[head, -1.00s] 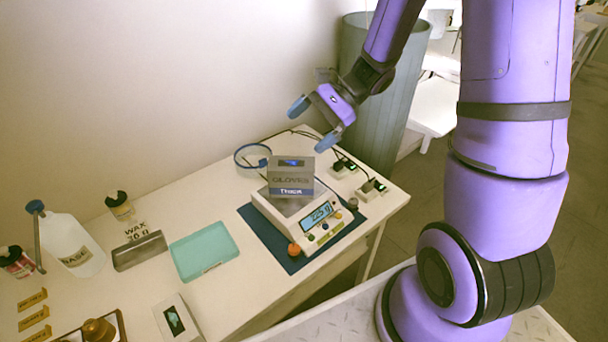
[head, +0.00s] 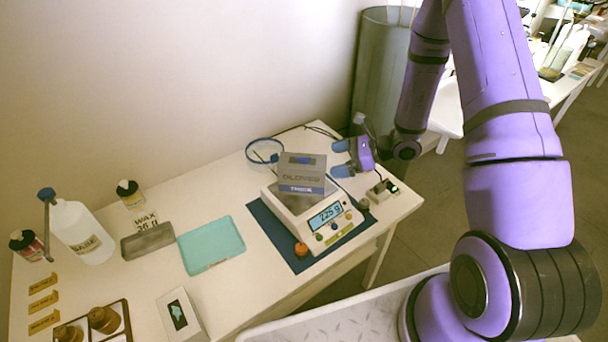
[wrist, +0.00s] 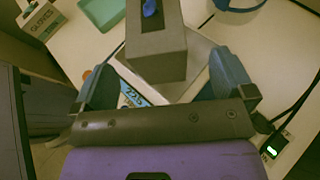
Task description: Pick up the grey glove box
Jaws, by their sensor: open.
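The grey glove box (head: 301,173), marked GLOVES and THICK, sits upright on the white scale (head: 322,219), whose display reads about 225 g. A blue glove shows in the opening on its top. My gripper (head: 337,158) is just right of the box, its blue fingers apart and pointing at it. In the wrist view the box (wrist: 156,48) stands ahead between the open fingers of my gripper (wrist: 165,75). Nothing is held. Part of the scale is hidden behind the gripper in the wrist view.
The scale rests on a dark blue mat (head: 268,221). A blue ring (head: 264,151) lies behind the box, and power sockets (head: 383,190) with cables are at the right. A teal tray (head: 210,245) and another white glove box (head: 181,314) are to the left.

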